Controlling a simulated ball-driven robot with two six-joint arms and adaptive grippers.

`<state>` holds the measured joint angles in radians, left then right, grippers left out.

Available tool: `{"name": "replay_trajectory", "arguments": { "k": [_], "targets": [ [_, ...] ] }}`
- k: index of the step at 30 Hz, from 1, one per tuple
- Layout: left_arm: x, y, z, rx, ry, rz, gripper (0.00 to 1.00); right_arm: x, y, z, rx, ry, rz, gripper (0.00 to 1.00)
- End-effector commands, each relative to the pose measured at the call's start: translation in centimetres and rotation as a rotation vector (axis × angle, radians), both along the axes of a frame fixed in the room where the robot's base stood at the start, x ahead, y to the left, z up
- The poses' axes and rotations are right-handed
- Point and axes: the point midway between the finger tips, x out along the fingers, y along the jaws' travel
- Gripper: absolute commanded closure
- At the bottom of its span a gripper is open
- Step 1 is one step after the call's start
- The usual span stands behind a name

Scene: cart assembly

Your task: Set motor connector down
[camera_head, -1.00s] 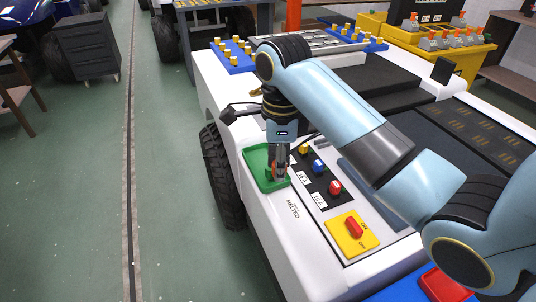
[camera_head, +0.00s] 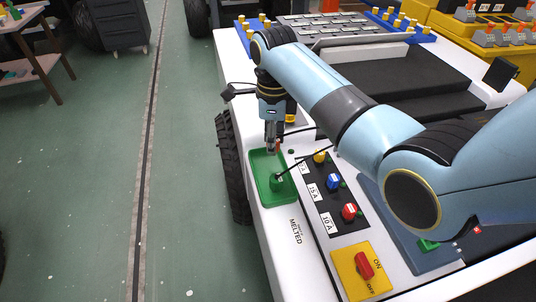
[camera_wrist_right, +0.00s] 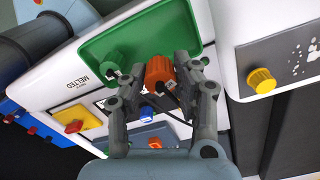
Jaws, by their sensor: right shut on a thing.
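My right gripper (camera_head: 271,148) points down over the far end of the green tray (camera_head: 257,185). In the wrist view its two fingers (camera_wrist_right: 158,85) are shut on an orange, ribbed round piece (camera_wrist_right: 159,69), which shows as a small red patch in the head view (camera_head: 277,146). I cannot tell for certain that this is the motor connector, or whether it touches the tray. A green round piece (camera_head: 277,184) stands in the near half of the tray; it also shows in the wrist view (camera_wrist_right: 112,57). A thin black cable runs near it. My left gripper is out of view.
Right of the tray is a black panel (camera_head: 322,217) with yellow (camera_head: 320,157), blue (camera_head: 333,181) and red (camera_head: 349,211) fuses. A yellow switch plate (camera_head: 347,268) with a red knob lies nearer. The white cart edge drops to the floor on the left.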

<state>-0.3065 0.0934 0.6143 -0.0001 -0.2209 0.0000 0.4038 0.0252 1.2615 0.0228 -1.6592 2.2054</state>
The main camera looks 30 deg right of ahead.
Motion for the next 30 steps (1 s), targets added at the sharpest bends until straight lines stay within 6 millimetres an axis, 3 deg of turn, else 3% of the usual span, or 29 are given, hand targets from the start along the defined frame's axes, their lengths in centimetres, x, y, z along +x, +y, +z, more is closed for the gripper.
{"name": "replay_trajectory", "arguments": {
  "k": [4, 14, 26, 27, 30],
  "targets": [
    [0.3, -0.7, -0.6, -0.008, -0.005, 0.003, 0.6, 1.4, 0.6, -0.9, 0.001, -0.001, 0.0, 1.0],
    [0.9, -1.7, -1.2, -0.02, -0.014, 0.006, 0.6, 1.5, 0.7, -4.8, 0.0, 0.001, 0.0, 1.0],
    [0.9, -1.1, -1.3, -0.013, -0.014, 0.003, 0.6, 1.5, 0.7, -5.3, 0.0, 0.0, 0.0, 1.0],
    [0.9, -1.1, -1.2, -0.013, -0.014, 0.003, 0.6, 1.5, 0.7, -5.3, 0.0, -0.001, 0.0, 0.67],
    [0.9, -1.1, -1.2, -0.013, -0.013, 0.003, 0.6, 1.5, 0.7, -5.3, 0.001, -0.001, 0.0, 0.61]
  ]
}}
